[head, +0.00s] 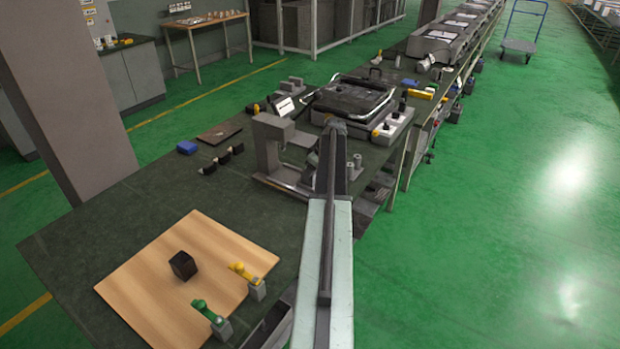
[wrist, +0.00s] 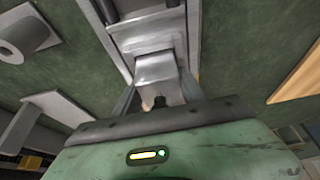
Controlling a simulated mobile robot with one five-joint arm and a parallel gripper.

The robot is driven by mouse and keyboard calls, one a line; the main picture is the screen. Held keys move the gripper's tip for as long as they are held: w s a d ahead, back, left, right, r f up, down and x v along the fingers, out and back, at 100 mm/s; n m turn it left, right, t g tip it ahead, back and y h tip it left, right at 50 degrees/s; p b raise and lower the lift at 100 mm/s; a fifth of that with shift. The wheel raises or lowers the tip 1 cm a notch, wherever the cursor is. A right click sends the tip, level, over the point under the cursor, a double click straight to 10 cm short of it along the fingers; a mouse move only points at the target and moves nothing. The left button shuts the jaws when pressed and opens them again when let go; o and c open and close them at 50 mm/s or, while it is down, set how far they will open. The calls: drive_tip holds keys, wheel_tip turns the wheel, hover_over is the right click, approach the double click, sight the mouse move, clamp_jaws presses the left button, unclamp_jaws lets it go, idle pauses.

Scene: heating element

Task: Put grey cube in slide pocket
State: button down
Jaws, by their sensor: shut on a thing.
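In the wrist view my gripper (wrist: 157,92) is shut on a grey cube (wrist: 155,68), which sits between its two fingers. Just beyond the cube is a light grey metal slide (wrist: 113,47) with raised side rails and a recessed channel. The cube appears at the near end of this channel. I cannot tell whether it touches the slide or is held above it. In the head view my arm reaches over the table toward the grey slide fixture (head: 268,146). My gripper's fingers and the cube cannot be made out there.
A wooden board (head: 150,262) at the front left of the dark table (head: 95,218) carries a black cube (head: 183,265) and green and yellow clamps. A black-lidded machine (head: 352,97) stands behind.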

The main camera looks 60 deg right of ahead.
drive_tip(key=c, duration=0.7)
unclamp_jaws()
drive_tip(key=shift+o, duration=0.2)
drive_tip(key=shift+r, duration=0.35)
drive_tip(key=p+v, duration=1.1)
drive_tip(key=shift+s+r, duration=0.2)
drive_tip(key=shift+s, duration=0.05)
